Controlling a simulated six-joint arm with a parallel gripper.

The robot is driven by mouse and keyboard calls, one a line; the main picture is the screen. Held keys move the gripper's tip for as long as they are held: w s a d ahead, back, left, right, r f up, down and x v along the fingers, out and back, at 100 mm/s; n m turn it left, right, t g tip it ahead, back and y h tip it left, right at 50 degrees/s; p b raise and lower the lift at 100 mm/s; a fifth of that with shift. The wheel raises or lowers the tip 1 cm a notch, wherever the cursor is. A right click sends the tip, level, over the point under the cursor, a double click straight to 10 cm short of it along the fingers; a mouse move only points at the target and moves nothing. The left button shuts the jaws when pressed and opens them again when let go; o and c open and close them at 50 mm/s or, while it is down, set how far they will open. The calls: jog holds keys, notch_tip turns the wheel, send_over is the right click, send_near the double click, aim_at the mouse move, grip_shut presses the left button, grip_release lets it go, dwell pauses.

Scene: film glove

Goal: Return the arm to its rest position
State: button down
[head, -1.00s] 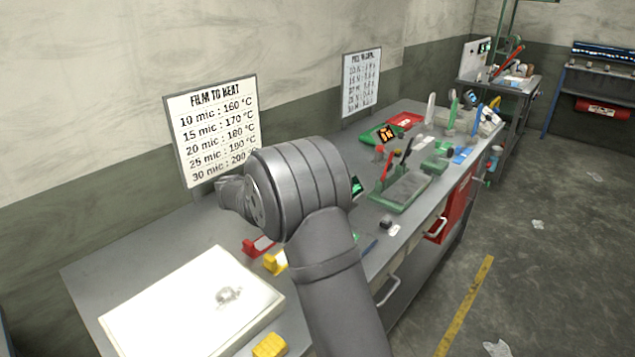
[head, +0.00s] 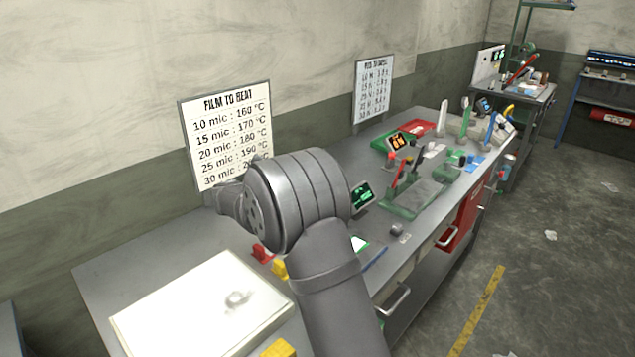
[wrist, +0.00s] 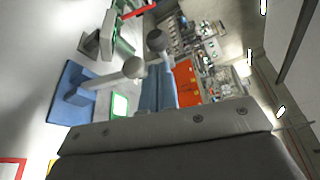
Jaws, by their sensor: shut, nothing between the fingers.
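My arm (head: 330,290) rises from the bottom of the head view and bends at a large grey joint (head: 298,200) over the bench. A narrower link (head: 228,199) points left from that joint. My gripper's fingertips do not show in the head view. In the wrist view a grey bolted part of my gripper (wrist: 165,128) fills the bottom. It is shut, with nothing seen held. The wrist camera looks along the bench, whose picture is tilted.
The grey bench (head: 120,262) carries a white pad (head: 170,310) with a small clear lump, red and yellow blocks (head: 278,349), a green-screen device (head: 362,196) and a green sealer-like tool (head: 418,196). A sign (head: 228,130) stands behind my arm. The floor at right is mostly clear.

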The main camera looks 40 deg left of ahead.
jog(key=v, duration=0.7)
jog(key=shift+f, duration=0.1)
jog(key=r+x, duration=0.1)
jog(key=x, duration=0.7)
jog(key=shift+w+f, duration=0.4)
jog(key=shift+d, duration=0.15)
